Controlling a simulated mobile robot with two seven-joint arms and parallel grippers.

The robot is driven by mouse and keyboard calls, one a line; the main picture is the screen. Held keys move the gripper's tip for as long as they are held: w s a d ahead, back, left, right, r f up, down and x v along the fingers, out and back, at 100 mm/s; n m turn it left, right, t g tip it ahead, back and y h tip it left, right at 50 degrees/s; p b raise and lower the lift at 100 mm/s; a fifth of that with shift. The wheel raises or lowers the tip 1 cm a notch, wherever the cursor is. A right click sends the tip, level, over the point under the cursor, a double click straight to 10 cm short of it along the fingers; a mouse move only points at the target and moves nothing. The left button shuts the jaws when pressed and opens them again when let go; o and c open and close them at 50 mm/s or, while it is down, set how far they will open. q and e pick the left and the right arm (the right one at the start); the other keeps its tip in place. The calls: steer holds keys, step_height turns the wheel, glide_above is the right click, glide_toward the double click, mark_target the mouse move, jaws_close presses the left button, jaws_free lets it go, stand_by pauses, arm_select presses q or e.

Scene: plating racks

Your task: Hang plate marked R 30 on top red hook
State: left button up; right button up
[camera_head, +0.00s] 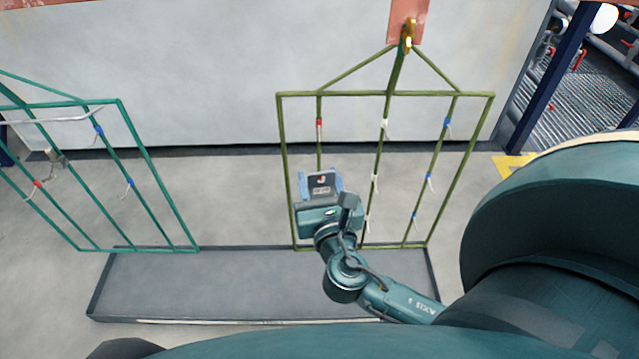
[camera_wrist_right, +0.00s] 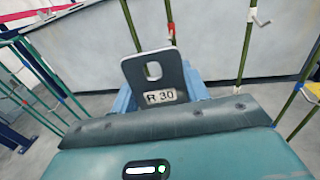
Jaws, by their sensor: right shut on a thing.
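The dark grey plate (camera_wrist_right: 152,58) carries a white label "R 30" and an oblong hole near its top. My right gripper (camera_wrist_right: 160,92), with blue fingers, is shut on it and holds it upright. In the head view the plate (camera_head: 321,180) sits in the right gripper (camera_head: 320,184), in front of the lower left part of the olive rack. The red hook (camera_head: 319,125) is on that rack's left bar, above the plate and apart from it. It also shows in the right wrist view (camera_wrist_right: 171,32), just beyond the plate's upper right. My left gripper is not in view.
The olive rack (camera_head: 385,94) has several white and blue hooks on its other bars. A green rack (camera_head: 160,182) with red and blue hooks hangs at the left. A grey tray (camera_head: 220,285) lies below both racks. A wall (camera_head: 220,70) stands behind.

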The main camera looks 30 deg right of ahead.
steer(key=shift+r+p, duration=0.1)
steer(key=shift+p, duration=0.3)
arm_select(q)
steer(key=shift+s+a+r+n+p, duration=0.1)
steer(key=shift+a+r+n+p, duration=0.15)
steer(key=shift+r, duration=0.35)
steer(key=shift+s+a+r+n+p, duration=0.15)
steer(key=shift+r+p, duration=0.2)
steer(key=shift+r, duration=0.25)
arm_select(e)
steer(key=shift+s+d+f+x, duration=0.1)
steer(key=shift+d+f+x, duration=0.1)
steer(key=shift+x, duration=1.3)
steer(key=shift+s+d+f+x, duration=0.1)
steer(key=shift+d+x, duration=0.15)
steer(key=shift+x, duration=1.2)
steer(key=shift+s+d+f+x, duration=0.1)
steer(key=shift+d+x, duration=0.1)
steer(key=shift+x, duration=1.3)
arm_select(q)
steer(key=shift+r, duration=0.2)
arm_select(e)
steer(key=shift+w, duration=0.2)
steer(key=shift+w+d, duration=0.15)
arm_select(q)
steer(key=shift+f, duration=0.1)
arm_select(e)
steer(key=shift+w+d, duration=0.35)
steer(key=shift+w, duration=0.2)
